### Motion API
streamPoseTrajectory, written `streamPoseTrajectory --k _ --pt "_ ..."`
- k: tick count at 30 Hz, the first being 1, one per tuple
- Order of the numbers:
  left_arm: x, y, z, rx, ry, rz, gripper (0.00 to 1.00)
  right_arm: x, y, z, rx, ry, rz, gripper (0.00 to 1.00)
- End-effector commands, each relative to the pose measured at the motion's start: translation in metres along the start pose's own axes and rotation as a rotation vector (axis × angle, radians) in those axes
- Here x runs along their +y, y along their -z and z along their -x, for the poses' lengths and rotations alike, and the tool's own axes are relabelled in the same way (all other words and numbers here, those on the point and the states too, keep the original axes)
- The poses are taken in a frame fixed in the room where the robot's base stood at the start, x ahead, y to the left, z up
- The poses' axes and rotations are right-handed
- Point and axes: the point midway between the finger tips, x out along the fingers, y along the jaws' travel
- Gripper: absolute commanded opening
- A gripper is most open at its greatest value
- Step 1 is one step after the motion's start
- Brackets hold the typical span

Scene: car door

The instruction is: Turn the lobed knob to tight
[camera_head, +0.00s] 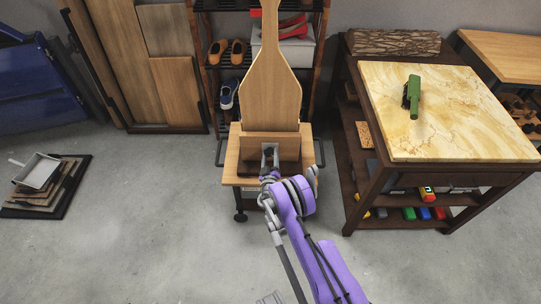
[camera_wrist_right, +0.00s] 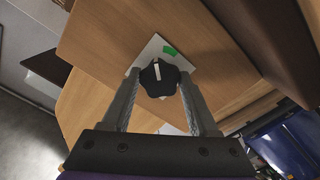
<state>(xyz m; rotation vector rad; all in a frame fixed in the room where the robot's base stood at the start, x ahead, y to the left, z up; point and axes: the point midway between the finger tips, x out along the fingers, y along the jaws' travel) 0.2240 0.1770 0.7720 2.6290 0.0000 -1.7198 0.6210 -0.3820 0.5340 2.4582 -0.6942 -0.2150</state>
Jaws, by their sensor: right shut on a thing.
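The lobed knob (camera_wrist_right: 159,79) is black with a white pointer line and shows in the right wrist view. It sits on a pale square plate (camera_wrist_right: 147,54) with a green mark (camera_wrist_right: 169,50) at the plate's upper right. The pointer line is turned left of the green mark. My right gripper (camera_wrist_right: 159,82) has one finger on each side of the knob and is shut on it. In the head view my right gripper (camera_head: 269,153) reaches the small wooden stand (camera_head: 247,181), and the knob is hidden there. My left gripper is not in view.
A tall paddle-shaped wooden board (camera_head: 270,90) rises behind the gripper. A shoe rack (camera_head: 203,75) stands behind it. A table with a marbled top (camera_head: 450,115) is at right, holding a green tool (camera_head: 413,97). Floor in front is mostly clear.

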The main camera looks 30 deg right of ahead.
Motion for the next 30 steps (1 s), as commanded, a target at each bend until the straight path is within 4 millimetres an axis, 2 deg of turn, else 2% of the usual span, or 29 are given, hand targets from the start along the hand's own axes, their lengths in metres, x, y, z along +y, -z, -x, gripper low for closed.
streamPoseTrajectory --k 15,30 --pt "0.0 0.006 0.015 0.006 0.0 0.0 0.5 -0.002 0.001 0.0 0.0 0.002 -0.421 0.04" --pt "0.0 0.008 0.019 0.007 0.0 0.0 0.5 -0.003 0.001 0.0 0.0 0.003 -0.565 0.04"
